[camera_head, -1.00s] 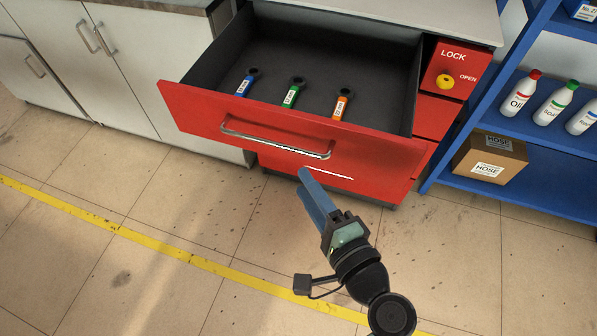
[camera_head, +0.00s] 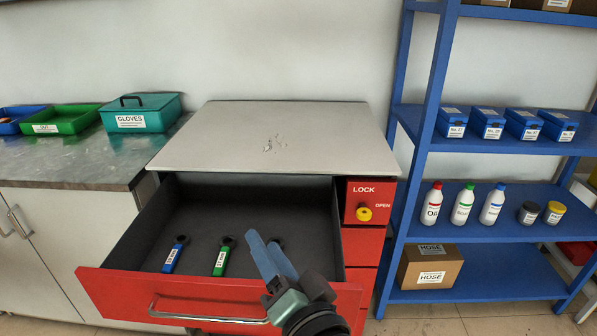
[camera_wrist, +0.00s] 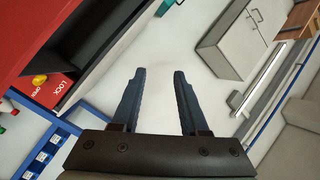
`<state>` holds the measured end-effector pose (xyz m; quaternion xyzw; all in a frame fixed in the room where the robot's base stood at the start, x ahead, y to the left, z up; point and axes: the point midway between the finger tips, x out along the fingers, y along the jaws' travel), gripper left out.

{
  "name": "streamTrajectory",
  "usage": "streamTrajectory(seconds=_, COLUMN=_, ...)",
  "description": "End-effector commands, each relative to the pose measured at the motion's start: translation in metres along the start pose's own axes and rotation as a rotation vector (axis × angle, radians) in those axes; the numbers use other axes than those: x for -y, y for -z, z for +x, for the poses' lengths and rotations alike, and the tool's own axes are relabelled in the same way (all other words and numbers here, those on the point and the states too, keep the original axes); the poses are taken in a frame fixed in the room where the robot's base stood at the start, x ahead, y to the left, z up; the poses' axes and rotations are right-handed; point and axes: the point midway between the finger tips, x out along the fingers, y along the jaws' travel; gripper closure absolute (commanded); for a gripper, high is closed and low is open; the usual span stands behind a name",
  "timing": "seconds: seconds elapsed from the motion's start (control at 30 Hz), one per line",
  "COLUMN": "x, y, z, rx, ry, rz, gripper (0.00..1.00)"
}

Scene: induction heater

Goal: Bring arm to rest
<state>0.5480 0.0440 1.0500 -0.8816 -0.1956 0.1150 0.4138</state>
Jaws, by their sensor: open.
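My gripper (camera_head: 272,258) is in front of the open red drawer in the head view, its blue fingers pointing up and overlapping the drawer's right part. In the wrist view my gripper (camera_wrist: 158,75) shows its two dark fingers apart with nothing between them. The red drawer (camera_head: 120,292) is pulled out. Inside lie a blue-handled tool (camera_head: 175,254) and a green-handled tool (camera_head: 222,257). The orange-handled tool is mostly hidden behind my gripper.
A grey cabinet top (camera_head: 270,135) is above the drawer. A red lock panel (camera_head: 364,203) with a yellow knob is on its right. A blue shelf (camera_head: 470,285) with bottles and boxes stands at right. A counter (camera_head: 75,165) with bins is at left.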

Motion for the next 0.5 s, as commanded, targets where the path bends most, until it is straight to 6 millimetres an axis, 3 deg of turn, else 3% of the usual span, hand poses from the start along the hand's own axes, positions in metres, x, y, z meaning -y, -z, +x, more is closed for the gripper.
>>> streamTrajectory(seconds=0.03, x=0.031, y=0.033, z=0.002, rx=-0.089, ry=0.018, rz=-0.139, gripper=0.56)
streamTrajectory(seconds=0.1, x=0.068, y=0.072, z=-0.002, rx=-0.213, ry=0.022, rz=-0.310, gripper=0.56)
streamTrajectory(seconds=0.27, x=0.159, y=0.147, z=-0.036, rx=-0.520, ry=0.023, rz=-0.645, gripper=0.56)
streamTrajectory(seconds=0.37, x=0.215, y=0.183, z=-0.073, rx=-0.728, ry=0.012, rz=-0.818, gripper=0.56)
streamTrajectory(seconds=0.5, x=0.289, y=0.217, z=-0.144, rx=-1.037, ry=-0.027, rz=-1.015, gripper=0.56)
